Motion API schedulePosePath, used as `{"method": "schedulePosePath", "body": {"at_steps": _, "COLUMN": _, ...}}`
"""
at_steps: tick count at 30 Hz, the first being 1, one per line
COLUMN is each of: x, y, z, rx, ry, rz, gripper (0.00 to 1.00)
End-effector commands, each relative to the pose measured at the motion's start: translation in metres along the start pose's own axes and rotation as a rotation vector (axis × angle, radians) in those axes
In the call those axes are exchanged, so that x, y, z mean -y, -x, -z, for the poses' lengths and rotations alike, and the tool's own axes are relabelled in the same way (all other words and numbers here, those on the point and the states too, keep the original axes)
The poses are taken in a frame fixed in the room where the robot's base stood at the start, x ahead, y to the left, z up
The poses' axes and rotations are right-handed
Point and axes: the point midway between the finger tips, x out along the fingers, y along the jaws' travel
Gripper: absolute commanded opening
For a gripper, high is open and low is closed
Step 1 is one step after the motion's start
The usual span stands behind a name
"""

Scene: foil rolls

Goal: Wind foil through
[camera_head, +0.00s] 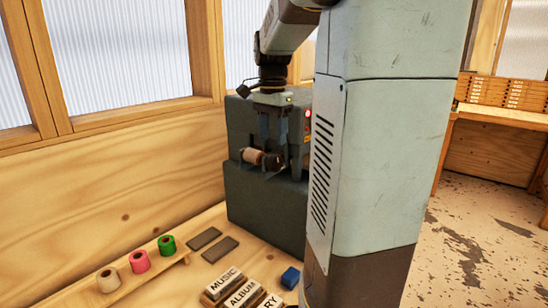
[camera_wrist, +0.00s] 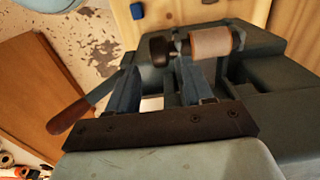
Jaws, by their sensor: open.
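A dark grey machine (camera_head: 240,200) stands on the wooden bench against the wall. A copper-tan foil roll (camera_head: 252,156) sits on its front shaft, with a dark round knob (camera_head: 272,161) at the roll's right end. In the wrist view the foil roll (camera_wrist: 211,46) is right of the dark knob (camera_wrist: 161,50). My gripper (camera_head: 273,130) is open and empty, its fingers pointing down just above the knob. In the wrist view my gripper (camera_wrist: 158,82) has a finger on either side below the knob, apart from it as far as I can tell. The foil's path inside is hidden.
Gold (camera_head: 108,279), pink (camera_head: 139,261) and green (camera_head: 167,245) rolls stand on a rack. Grey plates (camera_head: 204,238), lettered blocks (camera_head: 222,285) and a blue block (camera_head: 290,277) lie on the bench. A wooden-handled lever (camera_wrist: 75,114) sticks out near my gripper.

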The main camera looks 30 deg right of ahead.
Motion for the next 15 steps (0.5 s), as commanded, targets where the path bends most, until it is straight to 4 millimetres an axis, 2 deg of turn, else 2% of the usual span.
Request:
{"method": "schedulePosePath", "body": {"at_steps": 6, "x": 0.0, "y": -0.038, "z": 0.0, "rx": 0.002, "ry": 0.0, "rz": -0.002, "gripper": 0.51}}
{"method": "schedulePosePath", "body": {"at_steps": 15, "x": 0.0, "y": -0.068, "z": -0.001, "rx": 0.0, "ry": 0.002, "rz": -0.001, "gripper": 0.51}}
